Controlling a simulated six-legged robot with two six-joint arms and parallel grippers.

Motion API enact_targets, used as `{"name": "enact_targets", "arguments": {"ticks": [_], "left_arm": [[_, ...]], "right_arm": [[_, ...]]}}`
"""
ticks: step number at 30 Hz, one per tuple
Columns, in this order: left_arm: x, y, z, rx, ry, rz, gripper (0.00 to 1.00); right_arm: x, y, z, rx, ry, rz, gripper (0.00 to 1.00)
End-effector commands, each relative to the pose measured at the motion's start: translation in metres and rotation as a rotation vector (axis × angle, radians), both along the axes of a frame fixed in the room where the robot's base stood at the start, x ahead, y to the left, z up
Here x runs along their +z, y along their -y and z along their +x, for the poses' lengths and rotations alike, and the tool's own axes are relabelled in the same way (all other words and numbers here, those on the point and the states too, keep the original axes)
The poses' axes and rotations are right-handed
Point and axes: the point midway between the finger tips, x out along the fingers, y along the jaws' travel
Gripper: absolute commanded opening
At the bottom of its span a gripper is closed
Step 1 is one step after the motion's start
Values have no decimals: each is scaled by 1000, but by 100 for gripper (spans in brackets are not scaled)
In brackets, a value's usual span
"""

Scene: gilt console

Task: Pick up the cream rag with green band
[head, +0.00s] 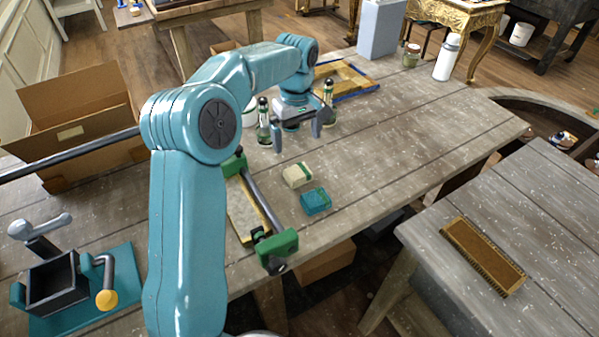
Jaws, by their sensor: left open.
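The cream rag with green band (297,175) lies folded on the wooden table, near the middle of the head view. A teal rag (315,201) lies just in front of it, slightly to the right. My left gripper (297,139) is open, its two fingers spread and pointing down. It is above and behind the cream rag in the picture, apart from it, with nothing seen between the fingers. My left arm comes from the lower left and arches over the table. My right gripper does not show.
A clamp with green ends (277,246) lies left of the rags. Small bottles (264,118) stand close beside my left gripper. A cardboard box (75,120) and a vise (60,280) are at left. A brush (482,257) lies on the right table. The table right of the rags is clear.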

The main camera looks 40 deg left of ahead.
Motion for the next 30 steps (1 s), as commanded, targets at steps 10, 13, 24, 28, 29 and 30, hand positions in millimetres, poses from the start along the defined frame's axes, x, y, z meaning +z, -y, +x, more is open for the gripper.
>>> {"name": "enact_targets", "arguments": {"ticks": [10, 13, 24, 28, 29, 30], "left_arm": [[-58, 1, 0, 0, -1, -1, 100], [-64, 1, 1, 0, -3, -1, 100], [-112, 2, 3, 1, -1, -1, 100], [-113, 1, 3, 1, -1, -1, 100], [-113, 2, 3, 1, -1, -1, 100], [-113, 2, 3, 1, -1, -1, 100]], "right_arm": [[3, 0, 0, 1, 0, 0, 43], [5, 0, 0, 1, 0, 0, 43], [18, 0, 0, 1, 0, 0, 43], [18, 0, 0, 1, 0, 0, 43], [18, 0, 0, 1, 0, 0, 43], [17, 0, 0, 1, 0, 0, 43]]}}
